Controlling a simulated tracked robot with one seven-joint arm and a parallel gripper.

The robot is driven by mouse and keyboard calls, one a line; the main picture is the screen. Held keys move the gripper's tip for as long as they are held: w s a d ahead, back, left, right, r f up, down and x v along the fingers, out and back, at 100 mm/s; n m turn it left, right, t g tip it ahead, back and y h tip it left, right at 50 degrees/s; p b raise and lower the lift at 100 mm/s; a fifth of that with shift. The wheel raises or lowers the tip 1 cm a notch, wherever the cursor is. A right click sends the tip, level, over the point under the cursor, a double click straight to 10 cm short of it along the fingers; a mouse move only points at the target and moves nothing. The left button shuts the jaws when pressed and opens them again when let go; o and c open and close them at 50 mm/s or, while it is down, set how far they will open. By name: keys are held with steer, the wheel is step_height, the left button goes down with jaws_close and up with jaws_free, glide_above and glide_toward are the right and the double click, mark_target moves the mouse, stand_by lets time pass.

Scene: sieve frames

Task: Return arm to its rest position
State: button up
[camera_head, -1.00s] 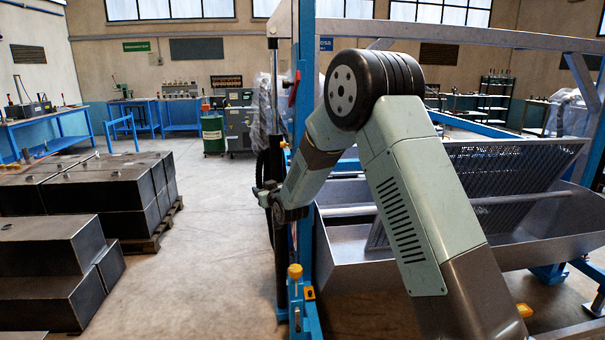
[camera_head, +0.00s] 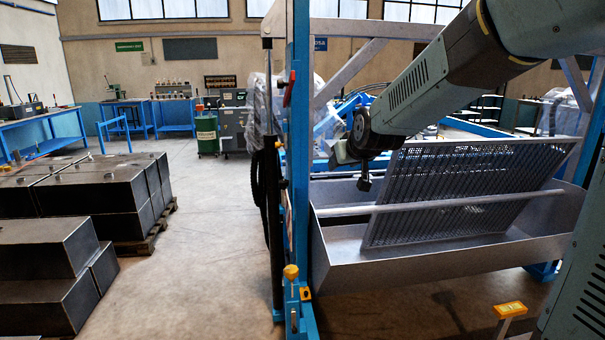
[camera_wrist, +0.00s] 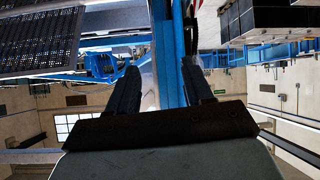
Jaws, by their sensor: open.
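My arm (camera_head: 440,80) enters from the upper right in the head view and slopes down to the left. Its end is above the left part of the grey trough, left of the tilted sieve frame (camera_head: 465,190). The fingers are small and partly hidden there. In the wrist view my gripper (camera_wrist: 160,88) shows two dark fingers set apart, with nothing between them but the background and a blue post. The sieve frame also shows at the upper left of the wrist view (camera_wrist: 40,42), apart from the fingers.
The trough (camera_head: 430,262) has a bar (camera_head: 400,209) across it. A blue post (camera_head: 299,130) stands left of my arm's end. Dark metal boxes (camera_head: 110,195) sit on a pallet at the left. The floor (camera_head: 205,250) between boxes and post is clear.

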steer(key=s+d+m+g, duration=0.1)
steer(key=s+d, duration=0.3)
steer(key=s, duration=0.6)
steer(key=s+d+m+g+h, duration=0.1)
steer(key=s+d, duration=0.4)
steer(key=s, duration=0.6)
steer(key=s+d+f+m+g+h, duration=0.1)
steer(key=s+d+g, duration=0.2)
steer(key=s, duration=0.7)
steer(key=shift+s+d+m, duration=0.35)
steer(key=shift+d+m, duration=0.05)
steer(key=shift+d, duration=0.35)
steer(key=shift+f, duration=0.1)
